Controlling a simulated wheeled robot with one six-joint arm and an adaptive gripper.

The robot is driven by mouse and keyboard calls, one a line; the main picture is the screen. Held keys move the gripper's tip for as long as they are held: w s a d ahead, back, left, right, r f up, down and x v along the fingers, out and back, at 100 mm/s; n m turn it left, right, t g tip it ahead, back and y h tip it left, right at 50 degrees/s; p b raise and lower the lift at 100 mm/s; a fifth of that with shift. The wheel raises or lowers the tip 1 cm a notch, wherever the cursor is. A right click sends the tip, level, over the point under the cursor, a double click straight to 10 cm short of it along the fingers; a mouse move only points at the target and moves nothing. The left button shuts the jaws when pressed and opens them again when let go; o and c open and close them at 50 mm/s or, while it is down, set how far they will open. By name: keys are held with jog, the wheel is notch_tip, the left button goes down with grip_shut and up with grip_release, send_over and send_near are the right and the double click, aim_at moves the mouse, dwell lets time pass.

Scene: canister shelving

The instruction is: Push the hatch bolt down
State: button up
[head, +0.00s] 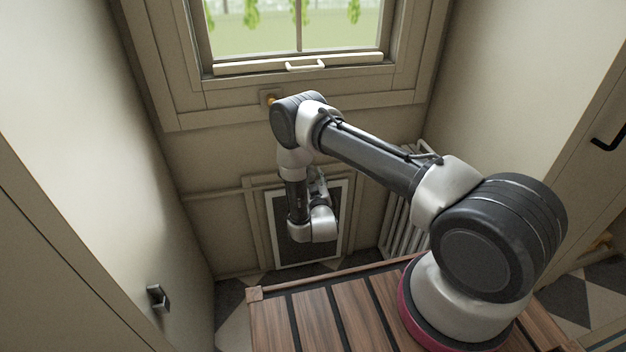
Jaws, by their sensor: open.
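A dark panel in a pale frame (336,232), which looks like the hatch, sits low on the back wall under the window. My arm reaches down in front of it. My gripper (320,181) is open, small in the picture, at the upper part of the panel and partly hidden by my wrist. I cannot make out the hatch bolt; my wrist and gripper cover that area. I cannot tell whether the gripper touches anything.
A window with a pale handle (305,65) is above, with a small brass knob (271,100) below its sill. A white radiator (399,232) stands right of the panel. Walls close in on both sides; a dark handle (158,298) sticks out at left.

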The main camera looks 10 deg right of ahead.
jog(key=shift+c, duration=0.2)
grip_shut()
jog(key=shift+f, duration=1.7)
jog(key=shift+o, duration=0.2)
grip_release()
jog(key=shift+f, duration=0.1)
jog(key=shift+s, duration=0.1)
jog(key=s+a, duration=0.1)
jog(key=s, duration=1.1)
jog(key=shift+w+a, duration=0.1)
